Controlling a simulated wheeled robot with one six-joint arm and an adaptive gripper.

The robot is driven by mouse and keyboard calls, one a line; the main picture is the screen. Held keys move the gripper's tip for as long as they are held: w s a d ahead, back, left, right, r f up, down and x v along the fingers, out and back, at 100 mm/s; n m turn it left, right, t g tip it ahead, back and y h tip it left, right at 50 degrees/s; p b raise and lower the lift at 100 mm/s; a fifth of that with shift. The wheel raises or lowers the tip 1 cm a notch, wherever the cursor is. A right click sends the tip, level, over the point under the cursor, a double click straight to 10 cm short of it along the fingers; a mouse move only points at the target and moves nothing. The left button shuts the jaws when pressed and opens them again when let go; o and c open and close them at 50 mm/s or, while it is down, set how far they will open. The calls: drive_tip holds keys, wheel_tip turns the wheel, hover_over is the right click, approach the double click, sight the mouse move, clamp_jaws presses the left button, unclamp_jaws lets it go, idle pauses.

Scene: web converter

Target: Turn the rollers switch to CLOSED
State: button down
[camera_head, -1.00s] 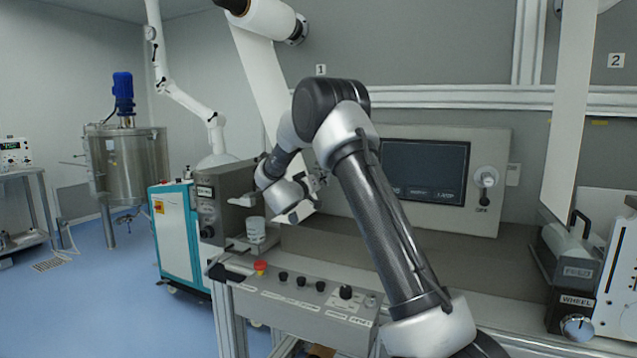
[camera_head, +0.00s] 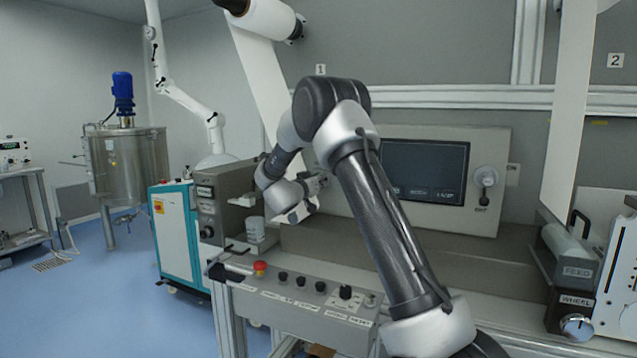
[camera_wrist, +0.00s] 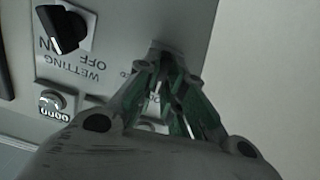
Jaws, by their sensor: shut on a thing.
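My gripper (camera_head: 322,182) is at the left part of the light panel (camera_head: 490,140) with the dark screen, mostly hidden behind my arm. In the wrist view the fingers of my gripper (camera_wrist: 165,60) are shut on a small grey part at the panel face, which I take to be the rollers switch; the fingers cover most of it. Its label and the position it points to cannot be read.
In the wrist view a black wetting knob (camera_wrist: 62,30) with upside-down ON and OFF marks is beside the fingers. A small round part (camera_wrist: 55,102) sits below it.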

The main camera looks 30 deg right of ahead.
drive_tip(key=shift+s+m, duration=0.1)
drive_tip(key=shift+m, duration=3.6)
drive_tip(key=c, duration=1.5)
unclamp_jaws()
drive_tip(key=v, duration=1.2)
drive_tip(key=shift+d, duration=0.1)
